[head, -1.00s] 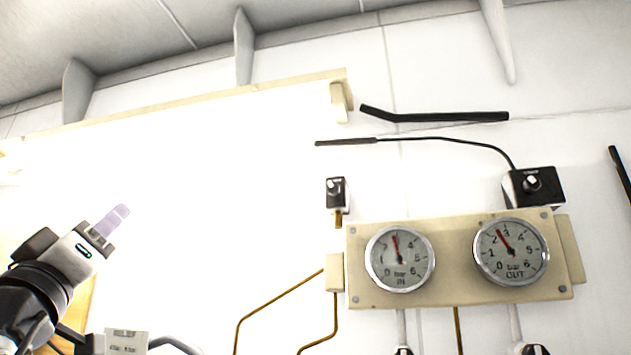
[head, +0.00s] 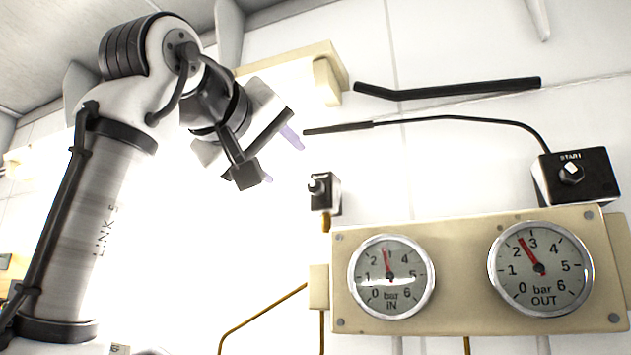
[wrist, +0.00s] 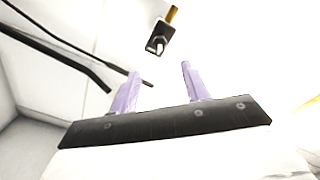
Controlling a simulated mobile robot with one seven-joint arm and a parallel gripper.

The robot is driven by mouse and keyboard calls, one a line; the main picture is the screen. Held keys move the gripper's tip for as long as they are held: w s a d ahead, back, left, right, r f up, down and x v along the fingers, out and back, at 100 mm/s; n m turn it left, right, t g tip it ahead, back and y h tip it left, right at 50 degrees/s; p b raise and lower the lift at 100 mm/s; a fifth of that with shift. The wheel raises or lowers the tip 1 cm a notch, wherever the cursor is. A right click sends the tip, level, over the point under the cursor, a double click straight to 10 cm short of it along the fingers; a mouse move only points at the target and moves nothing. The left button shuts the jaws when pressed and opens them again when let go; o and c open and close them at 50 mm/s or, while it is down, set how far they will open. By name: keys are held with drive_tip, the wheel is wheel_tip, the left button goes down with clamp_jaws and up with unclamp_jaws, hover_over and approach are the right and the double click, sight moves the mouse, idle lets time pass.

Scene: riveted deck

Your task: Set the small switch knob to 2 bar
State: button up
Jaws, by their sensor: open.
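The same knob (wrist: 156,45) shows in the wrist view, beyond the gap between my fingertips. No scale marks are readable on it. My gripper (head: 281,158) is open and empty, its pale purple fingers up and left of the switch and apart from it. Both fingers also show in the wrist view (wrist: 160,72). The IN gauge (head: 391,277) has its red needle near the top, slightly left. The OUT gauge (head: 540,269) has its needle between 2 and 3.
A larger black START box with a knob (head: 571,172) is above the OUT gauge, with a black cable running left. A black bar (head: 447,89) is above the cable. The cream panel (head: 462,302) holds both gauges. Brown pipes run below the switch.

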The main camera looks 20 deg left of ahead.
sight(313, 186)
drive_tip(key=w+p, duration=0.2)
drive_tip(key=w, duration=1)
drive_tip(key=shift+d, duration=0.2)
drive_tip(key=c, duration=1)
drive_tip(key=shift+f, duration=0.1)
drive_tip(key=m, duration=0.6)
drive_tip(key=shift+m, duration=0.3)
drive_tip(key=m, duration=0.4)
drive_tip(key=shift+m, duration=0.7)
